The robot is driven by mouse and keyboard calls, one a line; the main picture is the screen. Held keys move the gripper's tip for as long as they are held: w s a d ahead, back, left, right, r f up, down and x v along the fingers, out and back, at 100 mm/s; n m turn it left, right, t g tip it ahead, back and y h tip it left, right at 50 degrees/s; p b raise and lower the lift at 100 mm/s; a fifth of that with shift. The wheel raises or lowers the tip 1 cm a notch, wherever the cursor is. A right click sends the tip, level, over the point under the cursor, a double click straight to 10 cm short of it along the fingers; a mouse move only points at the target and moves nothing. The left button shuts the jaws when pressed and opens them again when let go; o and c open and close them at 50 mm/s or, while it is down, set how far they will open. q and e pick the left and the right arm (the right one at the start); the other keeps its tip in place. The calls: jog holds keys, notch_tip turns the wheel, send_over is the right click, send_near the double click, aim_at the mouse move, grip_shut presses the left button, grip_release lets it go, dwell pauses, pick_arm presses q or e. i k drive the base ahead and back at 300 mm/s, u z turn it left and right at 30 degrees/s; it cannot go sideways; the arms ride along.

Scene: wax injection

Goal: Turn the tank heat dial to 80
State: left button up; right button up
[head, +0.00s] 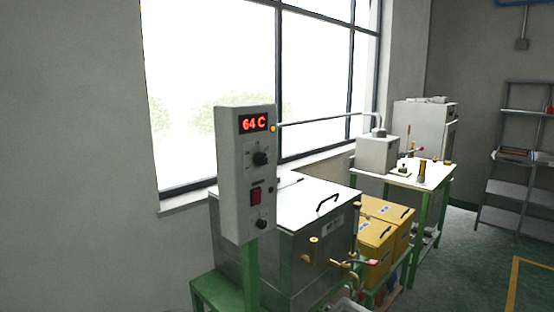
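A pale grey control box (245,175) stands upright on a green post at the left of centre. Its red display (253,123) reads 64 C. A black dial (260,158) sits below the display, with small marks around it too fine to read. Lower down are a red switch (256,196) and a second black knob (262,224). The metal tank (300,245) with a white lid and black handle stands behind the box. Neither of my grippers shows in the head view.
Yellow boxes (380,235) stand right of the tank, behind brass taps (345,263). A green-legged table (425,175) holds a grey machine (377,153). A thin pipe crosses above the tank. A metal shelf (515,190) stands far right. The green floor (460,260) at right is clear.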

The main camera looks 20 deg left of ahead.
aim_at(261, 158)
jog(key=i, duration=0.85)
jog(key=u, duration=0.05)
